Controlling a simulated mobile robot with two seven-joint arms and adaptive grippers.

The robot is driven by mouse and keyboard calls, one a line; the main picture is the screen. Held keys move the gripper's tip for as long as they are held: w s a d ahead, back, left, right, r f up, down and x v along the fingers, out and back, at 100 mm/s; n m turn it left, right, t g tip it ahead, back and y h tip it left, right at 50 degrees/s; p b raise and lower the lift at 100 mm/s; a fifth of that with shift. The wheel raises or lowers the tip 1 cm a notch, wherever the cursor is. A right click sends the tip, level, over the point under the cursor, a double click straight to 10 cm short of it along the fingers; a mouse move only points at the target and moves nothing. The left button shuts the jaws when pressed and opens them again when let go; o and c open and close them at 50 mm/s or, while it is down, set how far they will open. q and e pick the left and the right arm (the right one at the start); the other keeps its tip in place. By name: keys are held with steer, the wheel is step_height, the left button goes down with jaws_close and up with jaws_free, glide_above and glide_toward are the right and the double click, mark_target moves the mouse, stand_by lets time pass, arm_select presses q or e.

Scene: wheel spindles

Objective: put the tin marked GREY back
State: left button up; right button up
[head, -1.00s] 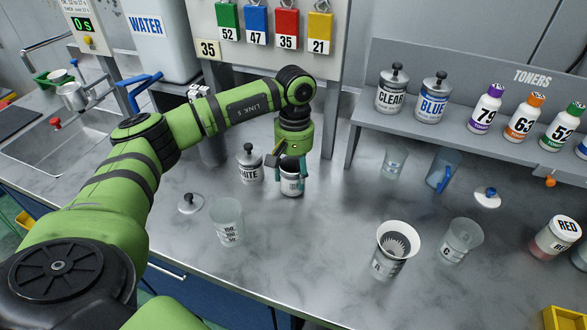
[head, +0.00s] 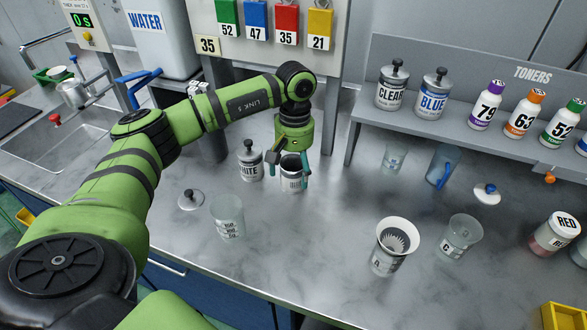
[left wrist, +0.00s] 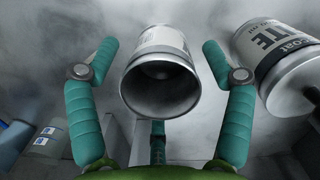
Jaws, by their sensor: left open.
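An open metal tin (head: 291,183) stands upright on the counter beneath my left gripper (head: 291,172). Its label is too small and partly covered to read, so I cannot tell if it says GREY. In the left wrist view the tin (left wrist: 160,82) lies between the spread teal fingers, with a clear gap on each side and its dark open mouth toward the camera. My left gripper is open around the tin. A loose lid with a grey knob (head: 190,200) lies on the counter to the left. My right gripper is out of view.
The lidded WHITE tin (head: 250,161) stands close to the left. A clear beaker (head: 228,218) is in front. CLEAR (head: 391,88) and BLUE (head: 432,97) tins stand on the shelf (head: 470,110). A cup with a white rim (head: 394,247) stands right of bare counter.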

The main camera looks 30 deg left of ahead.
arm_select(q)
step_height(320, 180, up, 12)
steer(key=w+b, duration=0.1)
steer(key=b, duration=0.1)
steer(key=shift+a+f, duration=0.2)
steer(key=shift+a, duration=0.05)
stand_by(1.0)
